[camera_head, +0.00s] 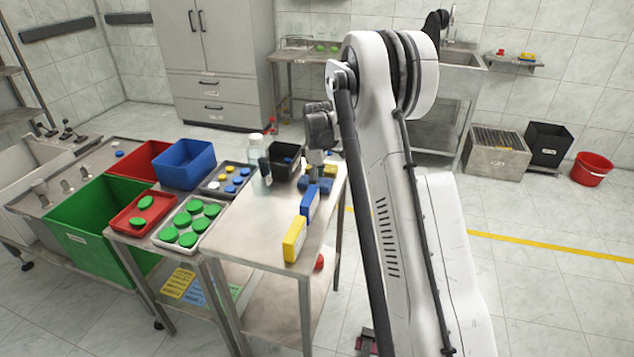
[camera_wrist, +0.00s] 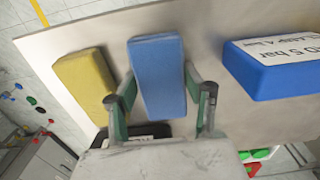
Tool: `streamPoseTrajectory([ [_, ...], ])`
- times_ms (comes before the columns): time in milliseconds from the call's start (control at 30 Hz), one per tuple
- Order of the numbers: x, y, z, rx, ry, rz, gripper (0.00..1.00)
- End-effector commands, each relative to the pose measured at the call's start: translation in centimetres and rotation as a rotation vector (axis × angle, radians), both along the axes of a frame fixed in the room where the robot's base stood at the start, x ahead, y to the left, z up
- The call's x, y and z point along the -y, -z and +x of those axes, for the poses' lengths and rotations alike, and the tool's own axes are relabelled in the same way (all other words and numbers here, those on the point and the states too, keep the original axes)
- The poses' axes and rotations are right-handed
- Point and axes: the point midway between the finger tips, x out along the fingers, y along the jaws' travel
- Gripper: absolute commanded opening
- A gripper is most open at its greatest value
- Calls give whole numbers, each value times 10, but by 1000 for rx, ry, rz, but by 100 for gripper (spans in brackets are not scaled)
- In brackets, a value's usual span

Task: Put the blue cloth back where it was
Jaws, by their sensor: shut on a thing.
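The blue cloth (camera_wrist: 157,75) is a folded, block-like piece between the two fingers of my gripper (camera_wrist: 160,85) in the wrist view. The fingers press on its left and right sides, so my gripper is shut on it. In the head view my gripper (camera_head: 318,172) points down at the far right part of the metal table (camera_head: 262,222). The cloth shows there as blue (camera_head: 325,187) under the fingers, partly hidden. I cannot tell whether it touches the table top.
A yellow block (camera_wrist: 83,85) lies left of the cloth in the wrist view, and a labelled blue box (camera_wrist: 268,75) lies right. In the head view, a labelled yellow box (camera_head: 294,240) stands nearer the front. A black bin (camera_head: 284,168) and a bottle (camera_head: 256,148) stand left of my gripper.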

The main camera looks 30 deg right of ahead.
Motion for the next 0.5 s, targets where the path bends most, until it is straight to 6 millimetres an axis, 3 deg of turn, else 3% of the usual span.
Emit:
streamPoseTrajectory([
  [267, 0, 3, 0, 0, 0, 0, 12],
  [300, 0, 3, 0, 0, 0, 0, 48],
  [433, 0, 2, 0, 0, 0, 0, 64],
  [500, 0, 2, 0, 0, 0, 0, 64],
])
